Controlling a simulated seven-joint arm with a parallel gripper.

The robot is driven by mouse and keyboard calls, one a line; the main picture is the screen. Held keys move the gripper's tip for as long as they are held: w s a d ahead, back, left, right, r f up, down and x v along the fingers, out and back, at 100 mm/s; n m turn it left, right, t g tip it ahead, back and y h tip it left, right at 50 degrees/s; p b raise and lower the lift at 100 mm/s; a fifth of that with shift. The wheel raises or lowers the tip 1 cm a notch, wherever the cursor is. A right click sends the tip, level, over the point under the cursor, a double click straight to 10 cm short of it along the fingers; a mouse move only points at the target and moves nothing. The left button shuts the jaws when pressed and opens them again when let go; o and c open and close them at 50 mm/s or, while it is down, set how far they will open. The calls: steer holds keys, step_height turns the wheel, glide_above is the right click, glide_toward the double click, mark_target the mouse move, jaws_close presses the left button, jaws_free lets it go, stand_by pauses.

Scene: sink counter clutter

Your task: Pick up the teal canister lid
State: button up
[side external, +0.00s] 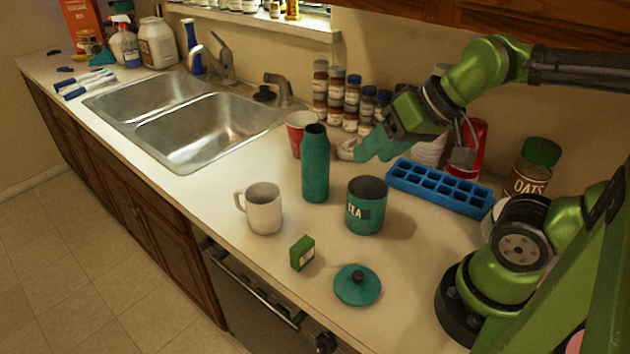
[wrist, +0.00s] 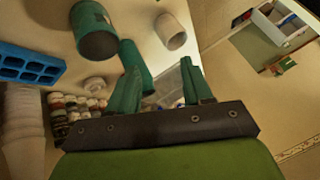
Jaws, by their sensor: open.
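The teal canister lid (side external: 357,285), a flat round disc with a dark knob, lies on the counter near its front edge in the side view. I cannot make it out in the wrist view. The teal canister (side external: 366,216), marked TEA, stands open behind it; it also shows in the wrist view (wrist: 94,32). My gripper (side external: 373,154) is open and empty, with teal fingers. It is raised above the counter behind the canister, well apart from the lid. Both fingers show in the wrist view (wrist: 160,88).
A green box (side external: 302,253) and white mug (side external: 263,209) stand left of the lid. A teal bottle (side external: 315,165) stands beside the canister. A blue ice tray (side external: 438,187), spice jars (side external: 336,95) and red cup (side external: 299,133) are behind. Counter right of the lid is clear up to my base.

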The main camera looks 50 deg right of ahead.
steer(key=o, duration=0.9)
steer(key=shift+o, duration=0.2)
steer(key=g, duration=1.1)
glide_toward(356, 271)
steer(key=x, duration=0.5)
steer(key=shift+s+a+f, duration=0.1)
steer(key=shift+a+f, duration=0.1)
steer(key=shift+x, duration=2.85)
